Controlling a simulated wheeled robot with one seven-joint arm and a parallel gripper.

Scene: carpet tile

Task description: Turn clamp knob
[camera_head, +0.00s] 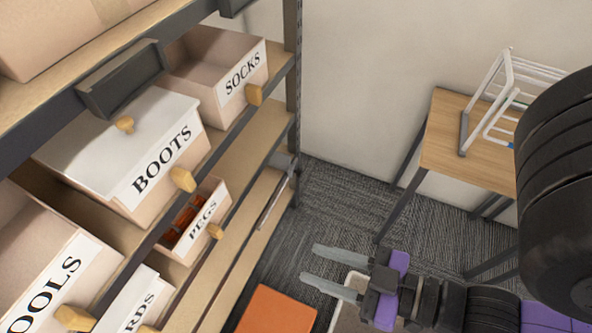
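My gripper (309,262) is at the lower middle, pointing left. Its two grey fingers are apart, with nothing between them. A grey metal bar-like thing (275,204) lies along the end of a low shelf, up and left of my gripper; it may be the clamp, but it is too small to tell. No separate clamp knob can be made out on it. My gripper is apart from it. Tan wooden knobs, such as one by the PEGS box (215,231), show along the shelf fronts.
The shelf rack on the left holds labelled boxes: SOCKS (243,84), BOOTS (160,165) and PEGS (203,219). A wooden table (450,150) with a white rack (495,100) stands right. Carpet (340,205) between is clear.

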